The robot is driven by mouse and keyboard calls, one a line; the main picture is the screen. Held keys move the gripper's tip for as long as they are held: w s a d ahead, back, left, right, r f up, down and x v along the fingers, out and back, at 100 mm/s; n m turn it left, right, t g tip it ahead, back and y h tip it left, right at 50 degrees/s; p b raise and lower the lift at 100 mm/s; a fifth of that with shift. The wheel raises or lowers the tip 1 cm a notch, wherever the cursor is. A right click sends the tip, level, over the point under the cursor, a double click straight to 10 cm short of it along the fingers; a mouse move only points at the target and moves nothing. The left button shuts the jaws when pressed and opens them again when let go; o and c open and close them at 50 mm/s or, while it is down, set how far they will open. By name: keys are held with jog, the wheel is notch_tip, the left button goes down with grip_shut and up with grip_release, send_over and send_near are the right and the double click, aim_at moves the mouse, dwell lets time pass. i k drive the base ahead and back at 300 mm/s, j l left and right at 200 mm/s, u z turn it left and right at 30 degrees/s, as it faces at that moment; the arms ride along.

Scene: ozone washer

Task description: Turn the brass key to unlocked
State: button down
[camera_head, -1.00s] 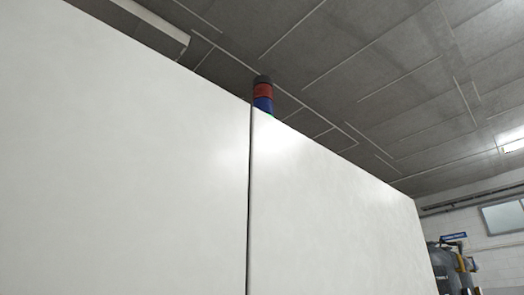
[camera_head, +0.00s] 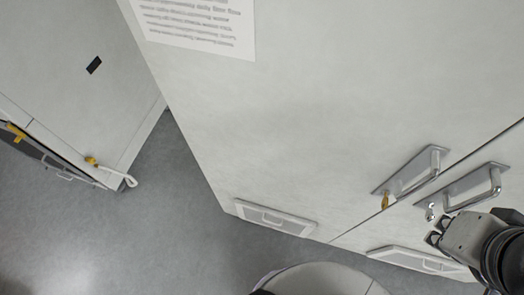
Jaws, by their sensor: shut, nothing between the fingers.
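The brass key (camera_head: 385,201) sits in the left door of a pale cabinet (camera_head: 290,110), at the lower left end of a metal handle (camera_head: 416,172). It looks small, and its exact turn angle is hard to read. My gripper (camera_head: 434,232) is at the right, in front of the right door, to the right of and below the key in the picture. It is shut and empty, apart from the key. A silver lock (camera_head: 430,212) on the right door lies close beside the gripper in the picture; I cannot tell whether they touch.
A second metal handle (camera_head: 474,187) stands out from the right door near my arm. Vents (camera_head: 275,218) run low on the cabinet. A printed sheet (camera_head: 200,22) is on its front. Another pale unit (camera_head: 70,60) stands at the left, with grey floor (camera_head: 180,225) between.

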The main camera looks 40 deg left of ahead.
aim_at(385, 202)
jog(key=u, duration=1.65)
jog(key=z, duration=1.35)
jog(key=k+j+z, duration=0.1)
jog(key=j, duration=0.25)
jog(key=k+j, duration=0.25)
jog(key=k+j+z, duration=0.15)
jog(key=j, duration=0.25)
